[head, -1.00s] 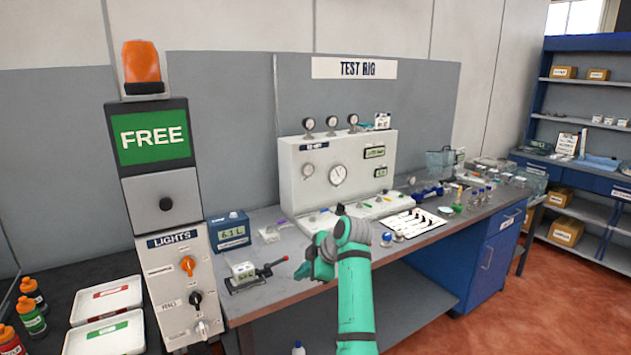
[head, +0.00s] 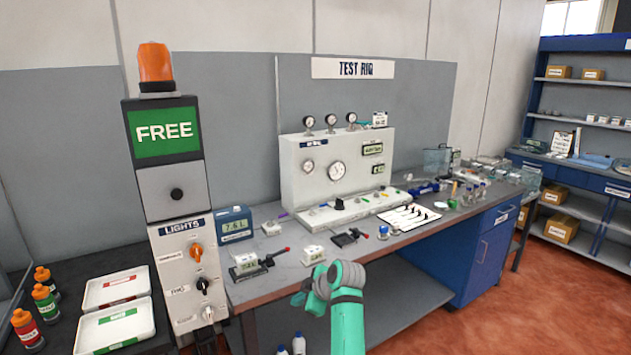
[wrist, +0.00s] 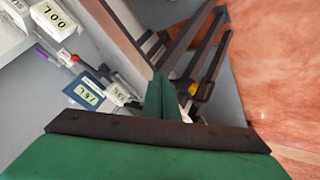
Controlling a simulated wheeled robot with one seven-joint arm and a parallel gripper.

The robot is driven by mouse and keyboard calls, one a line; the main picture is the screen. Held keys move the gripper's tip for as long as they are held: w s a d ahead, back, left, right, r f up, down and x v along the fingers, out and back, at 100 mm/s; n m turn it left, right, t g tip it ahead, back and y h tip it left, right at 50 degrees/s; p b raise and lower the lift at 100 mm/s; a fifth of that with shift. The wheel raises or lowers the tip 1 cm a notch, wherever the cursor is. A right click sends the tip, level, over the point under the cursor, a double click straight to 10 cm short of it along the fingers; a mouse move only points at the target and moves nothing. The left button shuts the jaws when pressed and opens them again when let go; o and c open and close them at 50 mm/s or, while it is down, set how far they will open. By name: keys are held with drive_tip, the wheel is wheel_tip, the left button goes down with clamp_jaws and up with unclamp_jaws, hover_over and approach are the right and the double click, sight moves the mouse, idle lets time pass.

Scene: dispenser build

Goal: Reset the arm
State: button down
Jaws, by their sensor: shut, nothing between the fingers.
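My green arm (head: 347,315) rises at the bottom middle of the head view, bent at a teal and grey joint, in front of the bench's front edge. My gripper shows in the wrist view (wrist: 163,92), its two green fingers together with nothing between them. In the head view the fingertips are hard to make out behind the joint.
The test rig bench (head: 262,293) holds a white gauge panel (head: 310,185), a blue display box (head: 234,224) and small devices with red-tipped handles (head: 250,265). At left stand the lights post (head: 187,275), white trays (head: 118,288) and several bottles (head: 48,302). The floor (head: 450,325) at right is clear.

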drive_tip(key=s+a+f+m+t, duration=0.1)
drive_tip(key=s+f+m+t, duration=0.3)
drive_tip(key=f, duration=0.9)
drive_tip(key=s+d+f+m+h, duration=0.1)
drive_tip(key=s+f+m+h, duration=0.15)
drive_tip(key=s+f, duration=0.75)
drive_tip(key=s+f+m+h, duration=0.1)
drive_tip(key=s+f+m, duration=0.45)
drive_tip(key=s, duration=0.95)
drive_tip(key=s+d+r+m+t+h, duration=0.1)
drive_tip(key=s+d+r+t, duration=0.1)
drive_tip(key=s, duration=0.8)
drive_tip(key=s+d+r+m+t+h, duration=0.1)
drive_tip(key=s+d+m, duration=0.1)
drive_tip(key=s, duration=0.8)
drive_tip(key=s+d+r+m+t, duration=0.1)
drive_tip(key=s+r+t, duration=0.1)
drive_tip(key=s+r, duration=1.2)
wheel_tip(320, 180, up, 2)
drive_tip(key=shift+s+m+h, duration=0.25)
drive_tip(key=shift+m+h, duration=0.05)
drive_tip(key=shift+h, duration=0.05)
idle(0.3)
